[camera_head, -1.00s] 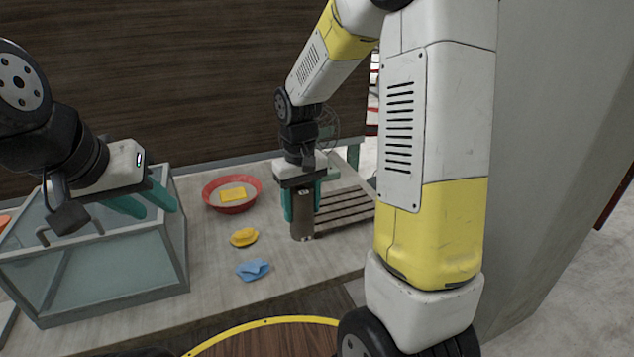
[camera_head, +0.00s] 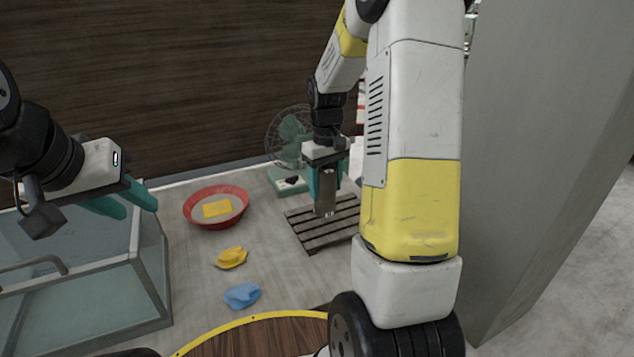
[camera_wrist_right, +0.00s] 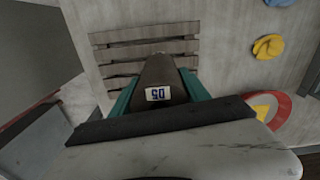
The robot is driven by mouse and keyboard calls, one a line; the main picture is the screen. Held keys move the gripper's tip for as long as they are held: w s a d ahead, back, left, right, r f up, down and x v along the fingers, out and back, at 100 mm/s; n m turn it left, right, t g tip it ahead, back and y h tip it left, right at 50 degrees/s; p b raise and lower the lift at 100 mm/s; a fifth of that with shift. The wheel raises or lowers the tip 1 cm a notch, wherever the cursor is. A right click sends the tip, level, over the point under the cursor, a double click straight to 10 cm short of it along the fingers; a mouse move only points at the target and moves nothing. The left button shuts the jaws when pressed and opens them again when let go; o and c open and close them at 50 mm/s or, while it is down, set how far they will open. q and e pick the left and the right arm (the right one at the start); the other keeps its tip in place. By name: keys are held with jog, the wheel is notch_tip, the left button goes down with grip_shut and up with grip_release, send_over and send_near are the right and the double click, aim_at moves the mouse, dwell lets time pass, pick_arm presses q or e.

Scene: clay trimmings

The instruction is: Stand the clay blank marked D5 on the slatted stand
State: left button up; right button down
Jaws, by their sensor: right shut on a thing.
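The clay blank marked D5 (camera_head: 325,192) is a brown-grey upright cylinder. Its white label reading D5 shows in the right wrist view (camera_wrist_right: 157,94). My right gripper (camera_head: 326,180) is shut on it, with teal fingers on both sides. The blank is over the slatted stand (camera_head: 312,238), a low dark wooden rack on the table; whether its bottom touches the slats I cannot tell. The stand also shows behind the blank in the right wrist view (camera_wrist_right: 120,37). My left gripper (camera_head: 128,202) is open and empty above the glass tank.
The glass tank (camera_head: 150,255) stands at left. A red bowl (camera_head: 243,212) holds a yellow piece (camera_head: 217,209). A yellow cloth (camera_head: 231,257) and a blue cloth (camera_head: 242,295) lie in front. A green fan (camera_head: 291,140) stands behind the stand.

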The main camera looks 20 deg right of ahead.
jog(key=shift+w+d+f, duration=0.1)
jog(key=shift+w+d, duration=0.2)
jog(key=shift+d, duration=0.35)
jog(key=shift+w+d, duration=0.3)
jog(key=shift+d, duration=0.35)
jog(key=shift+d+f, duration=0.15)
jog(key=shift+f, duration=1.6)
jog(key=shift+f, duration=0.1)
jog(key=c, duration=0.5)
grip_release()
